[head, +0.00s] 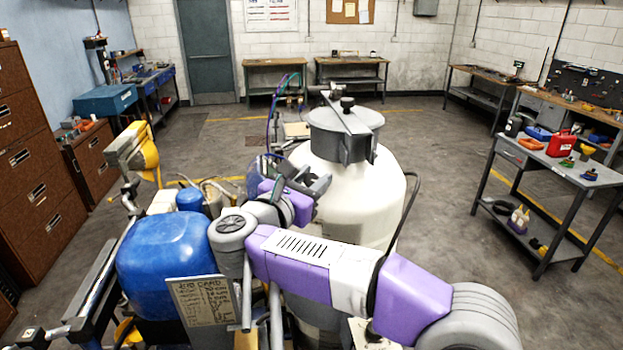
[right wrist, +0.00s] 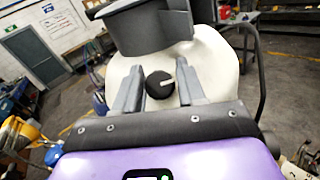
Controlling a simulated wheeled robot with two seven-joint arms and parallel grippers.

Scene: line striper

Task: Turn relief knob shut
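The relief knob (right wrist: 158,86) is a round black knob with a white pointer mark, on the side of the white tank (head: 370,205) below its grey lid (head: 345,122). In the right wrist view it shows between the two fingers of my right gripper (right wrist: 160,78), with a gap on each side. I cannot tell how deep it sits between them. In the head view my right gripper (head: 318,184) is at the near left side of the tank, and the knob is hidden there. My right gripper is open. My left gripper is out of view.
A blue engine cover (head: 165,250) and a job card (head: 203,300) are close at the left. A clamp bar with a black knob (head: 347,103) crosses the lid. A black hose (head: 408,210) runs down the tank's right side. A cart (head: 545,175) stands right, with clear floor between.

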